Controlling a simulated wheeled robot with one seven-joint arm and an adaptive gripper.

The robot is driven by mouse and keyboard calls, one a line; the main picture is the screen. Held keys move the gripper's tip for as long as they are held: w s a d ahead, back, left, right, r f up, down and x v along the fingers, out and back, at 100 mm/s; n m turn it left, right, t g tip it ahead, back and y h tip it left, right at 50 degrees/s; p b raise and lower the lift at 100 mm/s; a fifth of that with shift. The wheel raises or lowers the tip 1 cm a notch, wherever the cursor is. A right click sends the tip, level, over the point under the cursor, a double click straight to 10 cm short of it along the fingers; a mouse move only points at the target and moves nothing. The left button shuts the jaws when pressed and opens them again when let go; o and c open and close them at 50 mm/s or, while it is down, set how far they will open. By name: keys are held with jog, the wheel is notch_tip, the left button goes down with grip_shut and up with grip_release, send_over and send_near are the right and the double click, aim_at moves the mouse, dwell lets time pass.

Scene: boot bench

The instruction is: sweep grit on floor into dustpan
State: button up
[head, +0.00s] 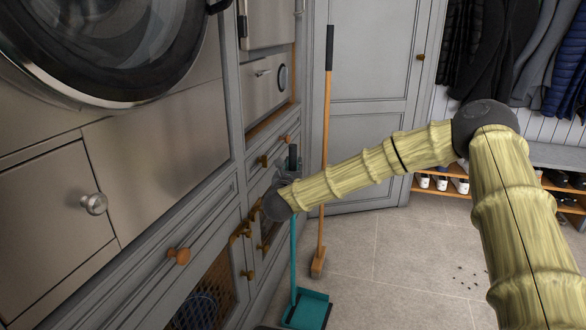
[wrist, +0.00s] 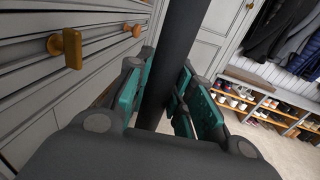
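The dustpan (head: 307,309) is teal with a tall upright handle and stands on the floor by the cabinets. My gripper (head: 285,182) is at the dark upper part of that handle. In the wrist view the dark handle (wrist: 178,60) passes between my gripper's teal-padded fingers (wrist: 166,92); whether they press on it is unclear. The broom (head: 325,150), with an orange stick and black grip, stands against the grey door, its head (head: 317,267) on the floor. Dark grit (head: 470,277) lies scattered on the floor tiles at the right, beside my arm.
Grey cabinets with knobs (head: 178,256) run along the left, close to my gripper. A shoe rack (head: 440,184) and hanging coats (head: 500,50) are at the back right. The tiled floor (head: 390,290) between dustpan and grit is clear.

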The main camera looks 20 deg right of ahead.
aim_at(292, 157)
grip_shut()
jog(key=shift+r, duration=0.1)
jog(key=shift+r+p, duration=0.45)
jog(key=shift+r, duration=1.5)
